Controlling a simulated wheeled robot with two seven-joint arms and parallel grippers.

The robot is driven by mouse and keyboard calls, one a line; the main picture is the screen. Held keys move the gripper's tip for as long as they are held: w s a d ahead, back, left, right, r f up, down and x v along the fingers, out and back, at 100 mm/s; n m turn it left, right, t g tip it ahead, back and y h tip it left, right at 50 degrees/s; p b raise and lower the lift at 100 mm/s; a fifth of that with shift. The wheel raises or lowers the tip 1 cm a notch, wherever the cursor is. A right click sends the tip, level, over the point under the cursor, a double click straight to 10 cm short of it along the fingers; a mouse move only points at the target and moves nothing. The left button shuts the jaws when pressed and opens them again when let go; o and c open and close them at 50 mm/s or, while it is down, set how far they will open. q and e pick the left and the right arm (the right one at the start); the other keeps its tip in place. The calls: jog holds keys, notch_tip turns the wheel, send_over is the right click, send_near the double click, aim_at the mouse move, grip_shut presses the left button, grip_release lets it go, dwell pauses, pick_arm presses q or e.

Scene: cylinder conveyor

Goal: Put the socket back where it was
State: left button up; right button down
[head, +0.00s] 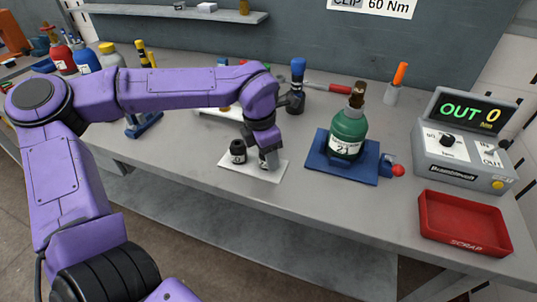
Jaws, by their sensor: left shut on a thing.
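A black socket (238,151) with a pale label stands upright on the left part of a white mat (262,177). My left gripper (268,160) reaches down to the right part of the same mat. It is shut on a small dark piece that looks like another socket. That piece is low at the mat and mostly hidden by the fingers, so I cannot tell whether it touches the mat. A white rack (207,112) behind my arm is partly hidden. My right gripper is not in view.
A green bottle (347,135) stands in a blue fixture (320,162) right of the mat. A black and blue tool (297,85) stands behind. A control box (462,140) and red scrap tray (462,215) are at right. The bench front is clear.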

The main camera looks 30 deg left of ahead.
pick_arm(q)
jog(key=shift+f, duration=0.25)
jog(key=shift+f, duration=0.2)
jog(key=o, duration=1.1)
jog(key=r, duration=0.4)
jog(key=s+r, duration=0.1)
jog(key=r, duration=0.3)
jog(key=a+r, duration=0.1)
jog(key=r, duration=0.3)
jog(key=shift+s+r, duration=0.15)
jog(key=shift+s, duration=0.1)
